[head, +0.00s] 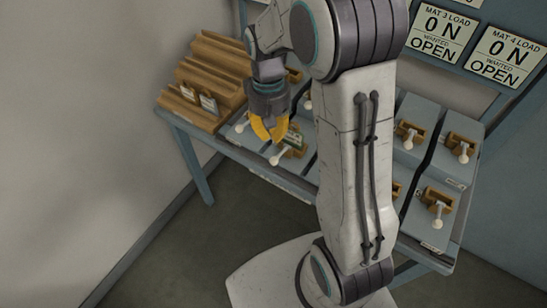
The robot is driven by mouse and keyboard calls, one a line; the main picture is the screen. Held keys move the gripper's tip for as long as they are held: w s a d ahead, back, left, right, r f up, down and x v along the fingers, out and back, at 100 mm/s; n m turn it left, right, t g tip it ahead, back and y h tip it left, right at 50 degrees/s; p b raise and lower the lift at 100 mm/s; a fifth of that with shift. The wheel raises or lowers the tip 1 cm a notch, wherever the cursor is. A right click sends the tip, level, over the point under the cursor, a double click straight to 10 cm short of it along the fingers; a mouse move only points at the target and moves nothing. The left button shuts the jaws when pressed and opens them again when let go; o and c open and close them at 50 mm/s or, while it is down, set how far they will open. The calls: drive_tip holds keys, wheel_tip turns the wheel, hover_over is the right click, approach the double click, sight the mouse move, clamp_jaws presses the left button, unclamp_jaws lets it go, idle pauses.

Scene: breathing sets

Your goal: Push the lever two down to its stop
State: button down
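My gripper (269,132), with yellow fingers, points down over the left part of the bench. Just below its tips is a brown bracket with a green-and-white piece (294,142) and a white-knobbed lever (277,159). I cannot tell whether the fingers touch it or how far they are apart. Another white-knobbed lever (240,127) lies to the left of the gripper. More such levers stand on the right, among them one at the front right (437,222) and one at the back right (463,157). No readable number shows which lever is two.
A stepped brown rack (212,72) with small cards stands at the bench's left end. Wall signs for mat 3 (442,33) and mat 4 (505,55) read 0 N, wanted OPEN. My arm hides the bench's middle. The floor at left is clear.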

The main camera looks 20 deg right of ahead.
sight(280, 154)
drive_tip(key=shift+w+n, duration=0.1)
drive_tip(key=shift+n, duration=0.8)
drive_tip(key=shift+f, duration=0.2)
drive_tip(key=shift+s+f+b, duration=0.2)
drive_tip(key=shift+f+b, duration=1.25)
drive_tip(key=shift+f, duration=0.2)
drive_tip(key=shift+s+f+b, duration=0.2)
drive_tip(key=shift+f+b, duration=1.2)
drive_tip(key=shift+f, duration=0.25)
drive_tip(key=shift+f, duration=0.1)
